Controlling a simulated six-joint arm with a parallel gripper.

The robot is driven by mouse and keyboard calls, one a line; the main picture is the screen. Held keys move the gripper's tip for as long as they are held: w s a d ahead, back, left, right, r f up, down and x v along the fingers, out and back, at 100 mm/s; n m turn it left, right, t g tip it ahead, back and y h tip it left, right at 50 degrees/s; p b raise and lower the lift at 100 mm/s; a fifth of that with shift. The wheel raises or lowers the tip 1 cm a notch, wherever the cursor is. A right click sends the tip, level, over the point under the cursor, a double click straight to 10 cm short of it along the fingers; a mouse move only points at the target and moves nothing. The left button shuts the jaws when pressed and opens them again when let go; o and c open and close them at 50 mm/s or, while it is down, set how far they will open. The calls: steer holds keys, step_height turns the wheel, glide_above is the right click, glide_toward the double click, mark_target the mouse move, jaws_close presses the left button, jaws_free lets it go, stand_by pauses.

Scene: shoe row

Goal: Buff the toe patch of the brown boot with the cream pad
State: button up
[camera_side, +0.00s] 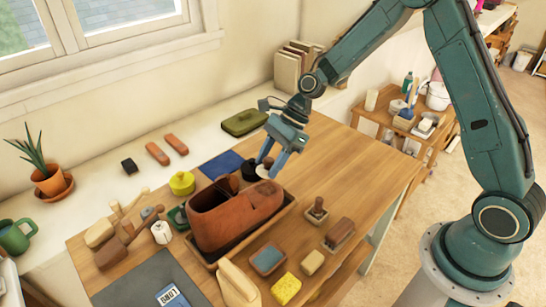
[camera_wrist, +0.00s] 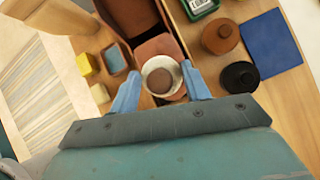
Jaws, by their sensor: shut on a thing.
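The brown boot (camera_side: 235,215) lies in a shallow wooden tray (camera_side: 282,218), its toe pointing to the back right. In the wrist view its toe (camera_wrist: 158,46) shows beyond the pad, and a patch cannot be told apart. My gripper (camera_side: 273,165) is shut on the cream pad (camera_side: 263,172), a round pale disc with a brown knob. In the wrist view the blue fingers close from both sides around the pad (camera_wrist: 150,68). The pad is at the toe end of the boot. I cannot tell whether it touches the leather.
A yellow sponge (camera_side: 286,289), a blue-topped block (camera_side: 267,259) and brushes (camera_side: 340,233) stand in front. The right of the table (camera_side: 365,180) is clear.

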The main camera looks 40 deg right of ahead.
mark_target(267, 190)
steer(key=shift+a+f, duration=0.25)
steer(key=shift+f, duration=0.7)
steer(key=shift+a+f, duration=0.2)
steer(key=shift+f, duration=0.75)
steer(key=shift+d+f, duration=0.1)
steer(key=shift+f, duration=0.15)
steer(key=shift+d+f, duration=0.1)
steer(key=shift+d, duration=0.55)
steer(key=shift+a+f, duration=0.15)
steer(key=shift+f, duration=0.45)
steer(key=shift+s+a+r, duration=0.1)
steer(key=shift+a+r, duration=0.05)
steer(key=shift+a, duration=0.65)
steer(key=shift+d, duration=0.1)
